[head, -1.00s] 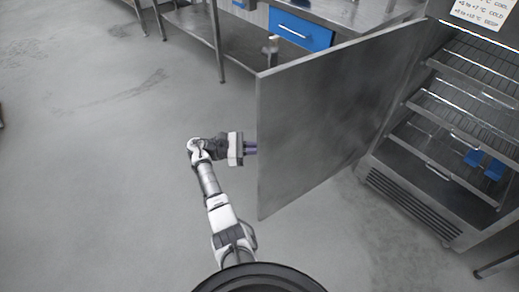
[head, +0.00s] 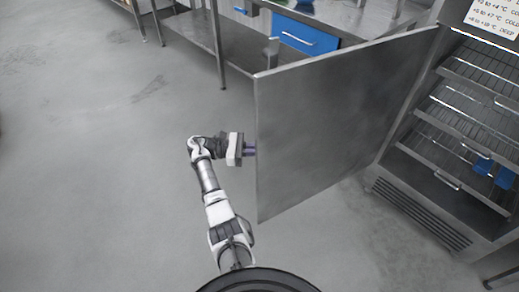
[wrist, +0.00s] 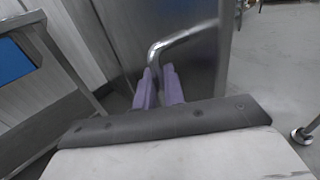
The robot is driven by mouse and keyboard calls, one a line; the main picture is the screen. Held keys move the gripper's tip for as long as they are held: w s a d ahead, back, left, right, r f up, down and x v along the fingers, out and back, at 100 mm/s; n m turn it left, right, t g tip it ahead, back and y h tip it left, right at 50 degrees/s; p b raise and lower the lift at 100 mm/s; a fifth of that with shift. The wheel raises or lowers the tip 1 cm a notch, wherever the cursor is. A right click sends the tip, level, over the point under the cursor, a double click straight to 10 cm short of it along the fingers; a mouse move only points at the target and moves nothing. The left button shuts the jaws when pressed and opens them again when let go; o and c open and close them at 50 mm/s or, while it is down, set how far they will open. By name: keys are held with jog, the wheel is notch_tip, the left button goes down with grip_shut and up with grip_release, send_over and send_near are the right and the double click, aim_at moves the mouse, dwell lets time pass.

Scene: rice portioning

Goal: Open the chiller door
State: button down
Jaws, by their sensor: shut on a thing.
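The chiller door (head: 330,125) is a grey metal panel standing wide open, swung out from the chiller (head: 440,150) at the right of the head view. My gripper (head: 250,149) is at the door's free edge, on its far side, and the fingertips are partly hidden behind the panel. In the wrist view, the purple fingers of my gripper (wrist: 159,85) are shut on the door handle (wrist: 185,38), a bent metal bar on the door's outer face (wrist: 140,35).
Inside the chiller are wire shelves (head: 470,120) and blue items (head: 482,166). A steel bench (head: 335,18) with a blue drawer (head: 305,34) stands behind the door. The floor (head: 90,190) to the left is clear.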

jog(key=c, duration=1.6)
grip_release()
jog(key=shift+w+a+b, duration=0.15)
jog(key=shift+a+b, duration=1.3)
jog(key=shift+a, duration=2)
jog(key=shift+w+a+b, duration=0.15)
jog(key=shift+a+b, duration=1.25)
jog(key=shift+a, duration=2.05)
